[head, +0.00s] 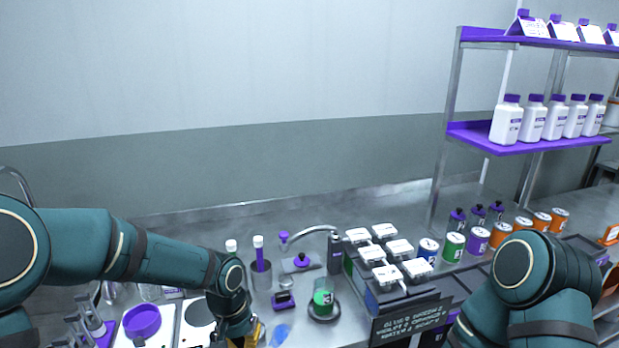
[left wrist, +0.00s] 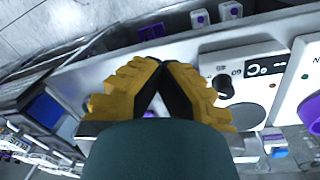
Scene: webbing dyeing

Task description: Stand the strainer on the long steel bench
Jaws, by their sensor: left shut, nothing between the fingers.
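I cannot make out the strainer in either view. The long steel bench (head: 390,205) runs along the wall in the head view, with its back strip bare. My left gripper (left wrist: 160,65) is shut with nothing between its yellow fingers, and their tips meet.
A purple bowl (head: 142,321) sits on a white hotplate, beside another hotplate with a bare disc (head: 201,312). A green-filled beaker (head: 323,299), a curved tap (head: 320,229), a rack of white lidded pots (head: 399,248) and several coloured cans (head: 453,247) crowd the bench. Purple shelves (head: 480,137) stand right.

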